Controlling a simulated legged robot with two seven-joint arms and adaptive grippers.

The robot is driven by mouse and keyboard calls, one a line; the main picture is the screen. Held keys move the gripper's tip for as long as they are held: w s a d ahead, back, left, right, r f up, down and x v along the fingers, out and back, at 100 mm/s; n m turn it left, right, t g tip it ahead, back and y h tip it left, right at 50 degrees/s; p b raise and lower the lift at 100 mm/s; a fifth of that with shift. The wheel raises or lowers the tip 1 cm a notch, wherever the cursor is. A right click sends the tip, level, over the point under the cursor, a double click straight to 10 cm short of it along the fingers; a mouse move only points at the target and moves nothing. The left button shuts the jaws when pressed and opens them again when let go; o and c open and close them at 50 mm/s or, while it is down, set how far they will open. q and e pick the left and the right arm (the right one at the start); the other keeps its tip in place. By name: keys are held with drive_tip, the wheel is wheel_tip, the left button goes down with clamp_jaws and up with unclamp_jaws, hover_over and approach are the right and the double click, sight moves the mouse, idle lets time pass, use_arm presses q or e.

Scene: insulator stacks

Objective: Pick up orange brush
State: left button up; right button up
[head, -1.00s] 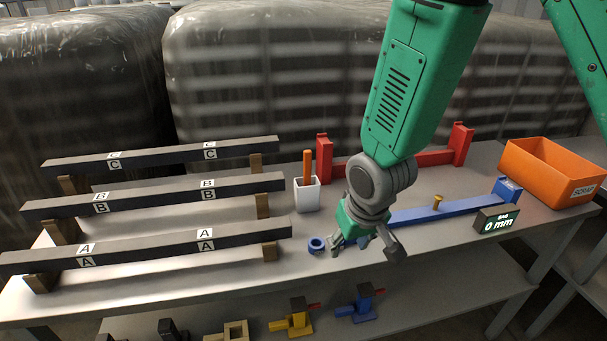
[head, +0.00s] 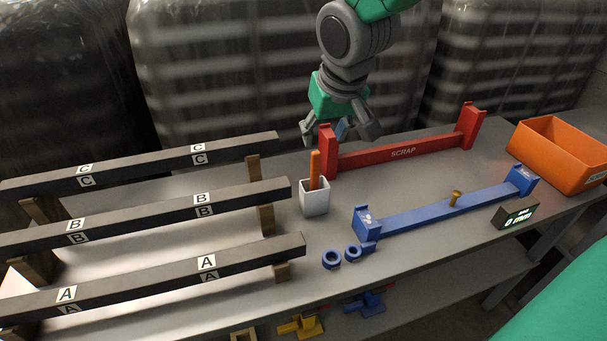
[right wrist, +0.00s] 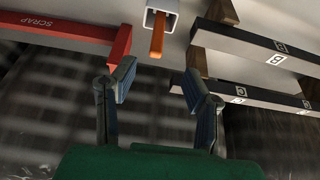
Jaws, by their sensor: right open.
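The orange brush (head: 315,168) stands upright in a white square cup (head: 314,199) on the grey table, with only its handle showing above the rim. My right gripper (head: 338,134) is open and empty, raised above and a little behind the cup, near the left post of the red scrap rack. In the right wrist view, the brush handle (right wrist: 157,40) sticks out of the cup (right wrist: 160,10), ahead of the gap between the open fingers (right wrist: 157,85), apart from them. My left gripper is not in view.
Black rails A, B and C (head: 150,210) on wooden posts fill the left. The red scrap rack (head: 400,153) stands right of the cup.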

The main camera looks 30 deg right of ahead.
sight(316, 164)
drive_tip(key=b+x, duration=0.1)
drive_tip(key=x, duration=0.6)
drive_tip(key=shift+f, duration=0.2)
drive_tip(key=shift+w+d+f, duration=0.1)
drive_tip(key=shift+w+f, duration=0.15)
drive_tip(key=shift+f, duration=0.2)
drive_tip(key=b+x, duration=0.1)
drive_tip(key=x, duration=0.4)
drive_tip(key=shift+w+d+r, duration=0.1)
drive_tip(key=shift+w+d, duration=0.05)
drive_tip(key=shift+d, duration=0.05)
drive_tip(key=shift+r, duration=0.1)
drive_tip(key=shift+c, duration=0.9)
clamp_jaws()
